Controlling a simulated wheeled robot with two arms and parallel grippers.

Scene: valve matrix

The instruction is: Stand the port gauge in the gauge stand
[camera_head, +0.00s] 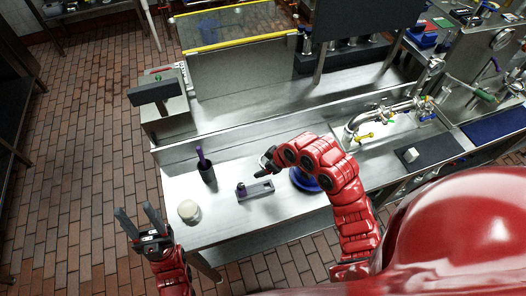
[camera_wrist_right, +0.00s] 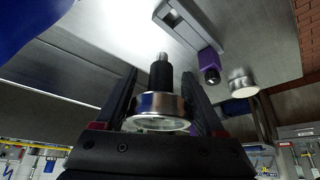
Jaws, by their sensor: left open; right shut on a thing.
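My right gripper (camera_head: 264,165) is above the steel bench, largely hidden by its red arm. In the right wrist view its two dark fingers (camera_wrist_right: 160,95) are shut on the port gauge (camera_wrist_right: 158,108), a silver round body with a black threaded stem pointing away from the palm. A grey slotted block (camera_head: 258,191), which looks like the gauge stand, lies on the bench just below that gripper in the head view. It also shows in the wrist view (camera_wrist_right: 183,22), apart from the gauge. My left gripper (camera_head: 136,211) is open and empty, off the bench's left end.
A dark cup (camera_head: 207,173) with a purple rod (camera_head: 201,157) stands behind and left of the block. A pale round jar (camera_head: 189,211) is near the front left. A blue round thing (camera_head: 303,181) is partly under my right arm. Taps (camera_head: 370,120) and pipework are farther right.

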